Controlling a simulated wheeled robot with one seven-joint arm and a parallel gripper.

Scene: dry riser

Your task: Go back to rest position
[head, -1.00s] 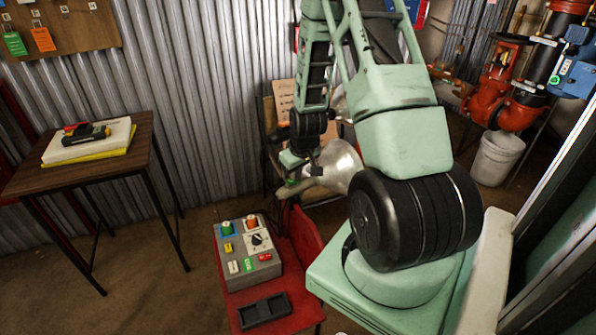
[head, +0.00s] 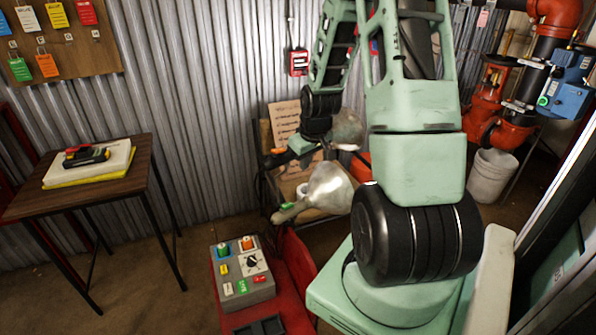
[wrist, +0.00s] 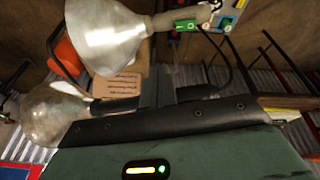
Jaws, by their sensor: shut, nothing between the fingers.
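My gripper (head: 272,160) is at the end of my mint-green arm, just left of the middle of the head view. Its fingers are shut and empty. It hangs in front of a board with a paper sheet, above the handle of a pale translucent funnel-shaped piece (head: 332,186). A gap shows between the gripper and that handle. In the wrist view the fingers (wrist: 163,88) stand as a dark narrow shape beyond my green gripper body. The funnel piece (wrist: 105,32) lies at upper left there.
A second funnel piece (head: 347,130) is right beside my wrist. A grey button box (head: 242,272) sits on a red surface below. A wooden table (head: 135,165) with a yellow-black device (head: 87,155) stands left. A white bucket (head: 491,176) and red pipes are at right.

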